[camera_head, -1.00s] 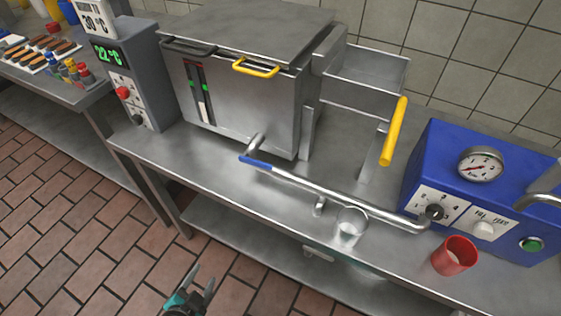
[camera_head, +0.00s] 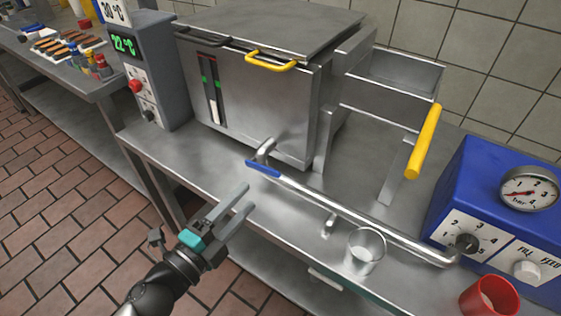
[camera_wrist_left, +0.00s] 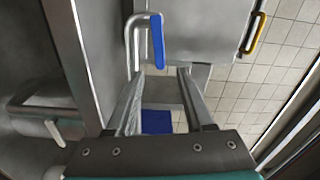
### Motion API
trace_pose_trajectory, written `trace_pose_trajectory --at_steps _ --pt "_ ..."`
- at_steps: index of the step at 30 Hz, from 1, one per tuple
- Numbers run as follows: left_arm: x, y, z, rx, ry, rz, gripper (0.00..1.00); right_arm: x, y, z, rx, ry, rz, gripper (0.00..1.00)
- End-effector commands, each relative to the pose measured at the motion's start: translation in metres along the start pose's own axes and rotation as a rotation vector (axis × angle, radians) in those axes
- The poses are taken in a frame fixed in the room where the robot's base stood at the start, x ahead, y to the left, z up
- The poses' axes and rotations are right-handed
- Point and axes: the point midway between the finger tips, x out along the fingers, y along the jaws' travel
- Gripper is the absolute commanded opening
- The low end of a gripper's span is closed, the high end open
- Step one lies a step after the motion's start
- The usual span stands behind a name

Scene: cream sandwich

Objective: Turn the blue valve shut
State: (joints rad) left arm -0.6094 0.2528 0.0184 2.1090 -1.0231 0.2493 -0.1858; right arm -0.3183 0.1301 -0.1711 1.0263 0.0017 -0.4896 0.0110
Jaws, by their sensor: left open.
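The blue valve handle (camera_head: 264,169) is a short blue lever on the metal outlet pipe (camera_head: 264,150) at the front foot of the steel tank. It lies along the near end of the long steel pipe in the head view. It also shows upright in the left wrist view, as a blue lever (camera_wrist_left: 157,41) just beyond the fingertips. My left gripper (camera_head: 248,195) is open and empty, in front of the bench edge and a little below the handle in the picture. The fingers (camera_wrist_left: 162,72) point toward the handle without touching it. My right gripper is not in view.
The steel tank (camera_head: 250,105) has a yellow handle (camera_head: 271,61). A long pipe (camera_head: 350,214) runs right to the blue gauge box (camera_head: 480,195). A glass (camera_head: 366,252) and a red cup (camera_head: 489,297) stand near the front edge. A yellow lever (camera_head: 424,142) sticks up.

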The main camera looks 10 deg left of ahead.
Motion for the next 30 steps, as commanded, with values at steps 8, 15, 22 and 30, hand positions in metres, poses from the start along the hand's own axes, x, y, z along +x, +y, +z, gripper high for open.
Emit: trace_pose_trajectory --at_steps 8,15,22,30 --pt "0.042 -0.001 0.0 -0.001 0.001 -0.002 0.53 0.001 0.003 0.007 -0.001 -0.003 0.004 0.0" --pt "0.076 -0.001 0.001 0.0 0.0 -0.001 0.53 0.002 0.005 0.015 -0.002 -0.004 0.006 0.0" --pt "0.105 -0.001 0.0 -0.001 0.0 -0.001 0.53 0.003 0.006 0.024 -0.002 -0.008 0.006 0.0" --pt "0.125 0.0 0.0 -0.002 -0.001 0.0 0.53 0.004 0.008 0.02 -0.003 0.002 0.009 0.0"
